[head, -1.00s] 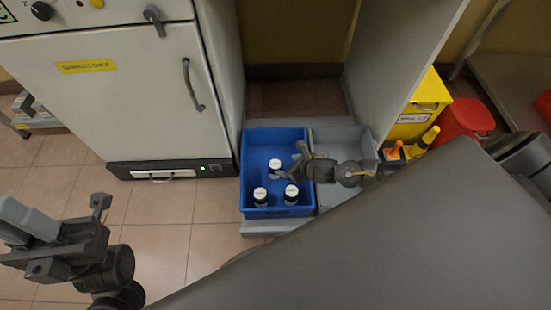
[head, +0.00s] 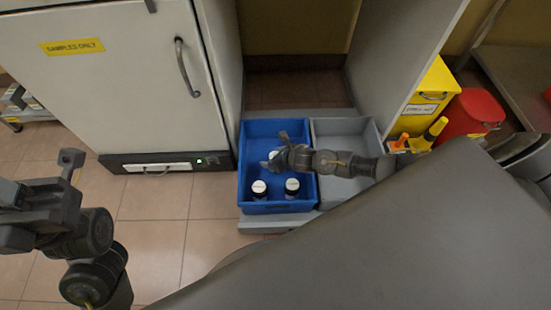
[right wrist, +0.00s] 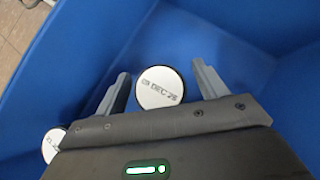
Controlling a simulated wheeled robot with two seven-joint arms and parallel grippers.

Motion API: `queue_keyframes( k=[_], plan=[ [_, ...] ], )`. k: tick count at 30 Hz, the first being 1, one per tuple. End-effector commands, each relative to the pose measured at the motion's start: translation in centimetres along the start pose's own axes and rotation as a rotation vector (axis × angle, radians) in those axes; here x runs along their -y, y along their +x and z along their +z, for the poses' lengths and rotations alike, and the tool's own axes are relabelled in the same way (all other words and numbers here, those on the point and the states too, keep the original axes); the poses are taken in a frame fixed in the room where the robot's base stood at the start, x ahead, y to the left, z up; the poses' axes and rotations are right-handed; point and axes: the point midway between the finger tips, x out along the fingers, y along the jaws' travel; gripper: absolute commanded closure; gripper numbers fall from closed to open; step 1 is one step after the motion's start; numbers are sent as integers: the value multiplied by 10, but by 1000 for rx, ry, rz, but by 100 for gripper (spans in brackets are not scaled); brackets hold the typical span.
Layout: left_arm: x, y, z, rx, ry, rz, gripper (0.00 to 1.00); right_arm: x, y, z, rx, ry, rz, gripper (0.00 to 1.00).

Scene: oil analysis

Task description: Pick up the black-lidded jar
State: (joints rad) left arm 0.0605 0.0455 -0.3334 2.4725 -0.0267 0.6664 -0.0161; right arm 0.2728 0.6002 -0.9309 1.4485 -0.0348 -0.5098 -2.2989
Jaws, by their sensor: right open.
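Three jars with white-labelled tops stand in a blue bin (head: 246,160). Two are clear at its front, the front left jar (head: 259,190) and the front right jar (head: 292,188); their sides look dark. The back jar (head: 272,154) is mostly hidden by my right gripper (head: 274,151), which is open and over it. In the right wrist view a round white lid label with a dark rim (right wrist: 160,88) lies between the two spread fingertips (right wrist: 160,85), with no visible contact. Another jar top (right wrist: 52,143) is at the lower left. My left gripper (head: 40,175) is partly cut off at the left edge.
An empty-looking grey bin (head: 345,128) adjoins the blue one under my right forearm. A white cabinet (head: 110,100) stands left of the bins and a grey side panel (head: 400,65) right. Yellow (head: 428,100) and red (head: 470,112) containers stand further right. Tiled floor is clear at front left.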

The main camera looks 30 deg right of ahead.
Motion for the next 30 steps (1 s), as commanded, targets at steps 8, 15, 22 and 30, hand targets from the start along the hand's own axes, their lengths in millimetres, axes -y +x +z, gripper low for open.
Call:
queue_keyframes(
  k=[8,15,22,30],
  plan=[
    [-1,2,0,-7,-5,4,81,0,4,2,1,0,0,29],
    [-1,2,0,-7,-5,3,81,0,4,1,1,0,0,58],
    [-1,2,0,-8,-5,3,81,0,4,1,0,0,0,81],
    [-1,2,0,-8,-5,3,81,0,4,0,0,0,0,81]
  ],
)
